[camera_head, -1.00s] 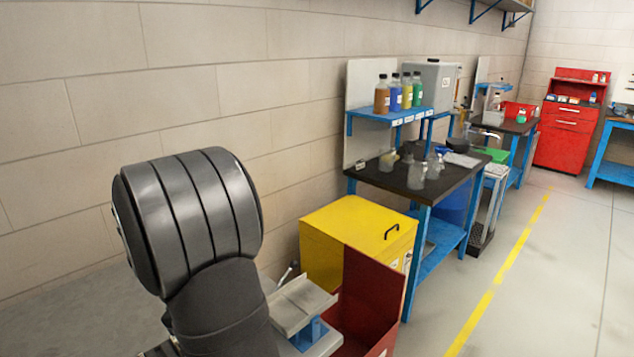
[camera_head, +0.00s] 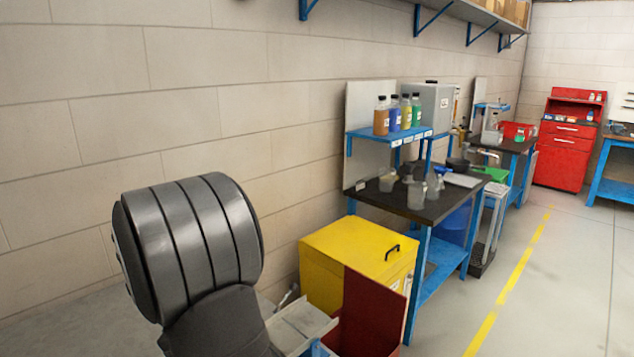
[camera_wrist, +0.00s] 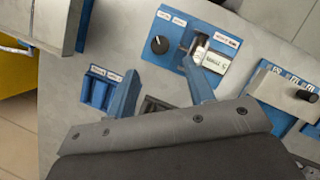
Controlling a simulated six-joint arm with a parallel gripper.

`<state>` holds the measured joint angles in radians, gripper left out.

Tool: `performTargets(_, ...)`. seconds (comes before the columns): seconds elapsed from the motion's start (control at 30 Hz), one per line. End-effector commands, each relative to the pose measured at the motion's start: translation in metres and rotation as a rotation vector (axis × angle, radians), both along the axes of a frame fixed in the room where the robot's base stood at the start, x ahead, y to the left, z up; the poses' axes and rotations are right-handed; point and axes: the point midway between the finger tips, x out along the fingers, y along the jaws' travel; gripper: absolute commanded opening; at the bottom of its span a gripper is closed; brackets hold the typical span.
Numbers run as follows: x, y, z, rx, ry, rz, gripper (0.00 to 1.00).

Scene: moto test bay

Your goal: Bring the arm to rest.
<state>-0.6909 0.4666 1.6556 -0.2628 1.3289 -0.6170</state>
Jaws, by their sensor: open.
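My gripper (camera_wrist: 158,80) shows in the wrist view as two blue fingers standing apart on a dark grey body. It is open, and I see nothing held between the fingers. It is over a grey surface with control panels, and the gap to them cannot be judged. A blue panel (camera_wrist: 175,37) with a black knob and a small labelled white part lies just beyond the fingertips. In the head view, my dark arm link fills the lower left, and my gripper is not visible there.
In the head view, a yellow box (camera_head: 345,250) and a dark red bin (camera_head: 368,312) stand right of my arm. Behind is a workbench (camera_head: 400,205) with glassware, and a bottle shelf (camera_head: 385,136). In the wrist view, a grey box with a black knob (camera_wrist: 305,96) lies right. The floor aisle is clear.

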Motion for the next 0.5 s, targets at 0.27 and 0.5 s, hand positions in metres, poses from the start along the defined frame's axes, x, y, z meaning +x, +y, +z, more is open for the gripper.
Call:
performTargets(0.27, -0.004, -0.022, -0.053, -0.003, 0.004, 0.0, 0.48)
performTargets(0.5, -0.002, -0.03, -0.071, -0.001, 0.0, -0.172, 0.48)
